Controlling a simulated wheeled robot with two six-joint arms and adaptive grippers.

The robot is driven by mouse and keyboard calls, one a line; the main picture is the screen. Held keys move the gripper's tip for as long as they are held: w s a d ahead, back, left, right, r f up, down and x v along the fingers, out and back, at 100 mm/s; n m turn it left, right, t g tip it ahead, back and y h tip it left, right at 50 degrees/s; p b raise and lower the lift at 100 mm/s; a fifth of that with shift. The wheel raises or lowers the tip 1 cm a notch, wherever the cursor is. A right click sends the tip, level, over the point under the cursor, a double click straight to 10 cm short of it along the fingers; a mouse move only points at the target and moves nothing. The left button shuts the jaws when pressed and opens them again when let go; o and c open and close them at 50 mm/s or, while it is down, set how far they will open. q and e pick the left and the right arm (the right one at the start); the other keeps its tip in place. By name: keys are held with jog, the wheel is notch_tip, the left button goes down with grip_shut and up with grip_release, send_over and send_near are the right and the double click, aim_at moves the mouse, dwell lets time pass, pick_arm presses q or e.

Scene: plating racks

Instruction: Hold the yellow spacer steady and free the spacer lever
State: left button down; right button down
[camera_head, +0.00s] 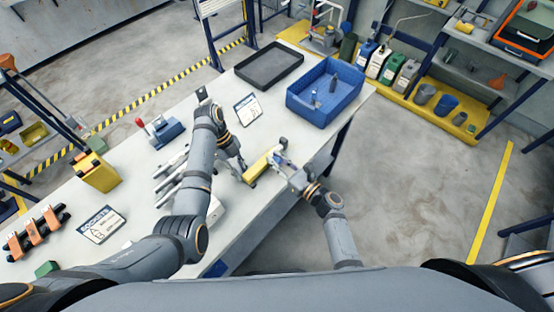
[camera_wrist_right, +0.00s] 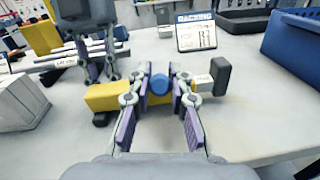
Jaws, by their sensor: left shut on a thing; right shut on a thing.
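The yellow spacer (camera_head: 262,162) lies near the table's front edge, and it also shows in the right wrist view (camera_wrist_right: 107,95). It has dark end pieces; the right one stands up as a dark block (camera_wrist_right: 221,76). My left gripper (camera_head: 243,172) is shut on the spacer's left part, with its fingers (camera_wrist_right: 96,72) reaching down to it. My right gripper (camera_head: 281,161) is at the other part of the spacer. In the right wrist view its fingers (camera_wrist_right: 159,92) close around a round blue knob, which looks like the spacer lever (camera_wrist_right: 159,84). They hide part of the spacer's middle.
A blue bin (camera_head: 345,108) and a black tray (camera_head: 268,67) stand farther back on the table (camera_head: 150,222). A sign card (camera_head: 247,109) stands behind the grippers. Metal rods (camera_head: 168,180), a yellow box (camera_head: 97,173) and an orange-and-black rack (camera_head: 36,232) are to the left.

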jog(key=shift+a+r+g+h, duration=0.25)
jog(key=shift+g+h, duration=0.15)
jog(key=shift+g, duration=0.1)
jog(key=shift+w+d, duration=0.1)
jog(key=c, duration=1.2)
grip_release()
jog(key=shift+d, duration=0.1)
jog(key=v, duration=1.2)
